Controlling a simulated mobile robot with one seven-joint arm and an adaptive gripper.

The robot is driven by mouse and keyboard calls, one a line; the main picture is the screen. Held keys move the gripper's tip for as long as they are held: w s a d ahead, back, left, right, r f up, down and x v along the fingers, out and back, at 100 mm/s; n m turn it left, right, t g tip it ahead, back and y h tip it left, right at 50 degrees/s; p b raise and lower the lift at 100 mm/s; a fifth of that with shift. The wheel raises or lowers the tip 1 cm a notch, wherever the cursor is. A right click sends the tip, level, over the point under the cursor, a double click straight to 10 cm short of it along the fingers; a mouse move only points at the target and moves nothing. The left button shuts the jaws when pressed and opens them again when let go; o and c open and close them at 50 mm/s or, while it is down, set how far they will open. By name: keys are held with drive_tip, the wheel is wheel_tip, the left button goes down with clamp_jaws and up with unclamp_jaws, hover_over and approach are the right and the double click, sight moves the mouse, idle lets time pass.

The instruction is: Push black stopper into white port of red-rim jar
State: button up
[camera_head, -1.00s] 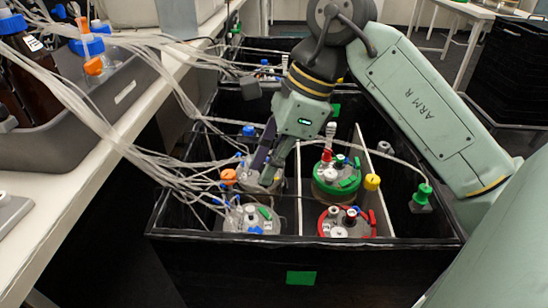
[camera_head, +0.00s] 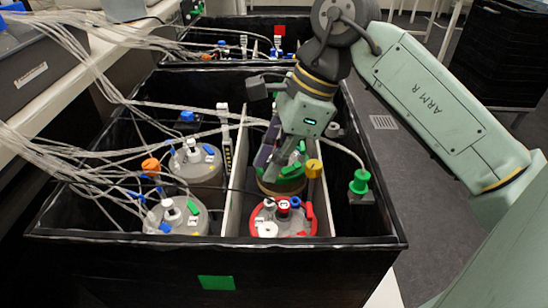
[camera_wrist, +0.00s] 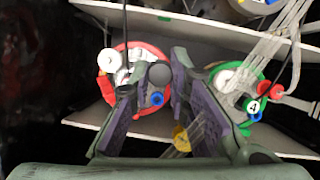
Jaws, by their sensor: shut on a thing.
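In the wrist view a dark round thing, apparently the black stopper (camera_wrist: 159,73), shows between the fingertips, overlapping the red-rim jar's lid. My gripper is shut on it. The head view hides the fingertips' grip.
Two grey-lidded jars (camera_head: 187,214) with tubes stand left of the white divider (camera_head: 232,195). A yellow cap (camera_head: 313,168) is close right of my gripper. A green-capped fitting (camera_head: 359,182) is at the right wall. Tubes run in from the left.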

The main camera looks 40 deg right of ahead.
drive_tip(key=b, duration=0.2)
hover_over(273, 202)
drive_tip(key=shift+f, duration=2.05)
drive_tip(key=shift+f+b, duration=1)
drive_tip(key=shift+b, duration=0.55)
drive_tip(key=o, duration=0.8)
drive_tip(key=v, duration=1.2)
drive_tip(key=shift+w, duration=0.1)
drive_tip(key=shift+a, duration=0.1)
